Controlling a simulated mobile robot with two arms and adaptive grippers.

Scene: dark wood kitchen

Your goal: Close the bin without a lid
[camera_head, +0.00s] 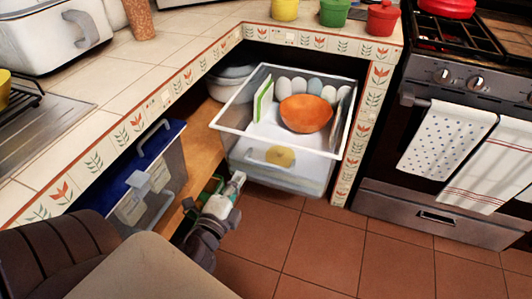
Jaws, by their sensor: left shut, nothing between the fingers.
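The bin without a lid (226,116) is a clear drawer-like box with a white rim. It sits in the corner opening under the tiled counter, its front part standing out past the counter edge. Inside are an orange bowl (306,113), several pale rounded items (299,86) and a green-edged board (263,98). A yellow round thing (280,156) shows at its front wall. My left gripper (237,179) is shut and empty, low at the front left of this bin; I cannot tell whether it touches it. My right gripper is not in view.
A second bin with a blue lid (150,148) stands under the left counter. A wooden shelf board (203,145) runs beside it. The oven (440,200) with two hanging towels is on the right. The tiled floor (330,250) in front is clear.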

